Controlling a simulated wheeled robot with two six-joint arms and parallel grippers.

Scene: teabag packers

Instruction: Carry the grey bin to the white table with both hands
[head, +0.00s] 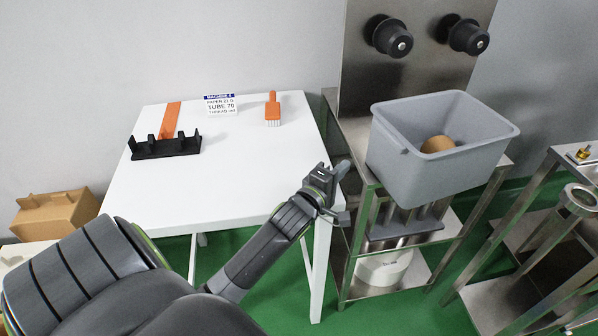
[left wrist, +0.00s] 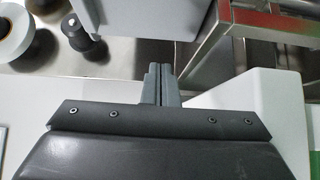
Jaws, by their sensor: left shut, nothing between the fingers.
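The grey bin (head: 415,166) stands on the steel machine frame at the right, with a round brown object (head: 437,145) inside. The white table (head: 225,178) is left of it. My left gripper (head: 340,190) is shut and empty, just left of the bin and near the table's right edge, apart from the bin. In the left wrist view the closed fingers (left wrist: 158,82) point toward the steel frame, and part of the bin (left wrist: 150,30) shows above them. My right gripper is not in view.
On the table are a black holder (head: 165,148), an orange strip (head: 170,119), a label card (head: 220,105) and an orange brush (head: 272,110). The table's front middle is clear. A steel stand (head: 540,230) is at the right. A cardboard box (head: 55,213) is at the left.

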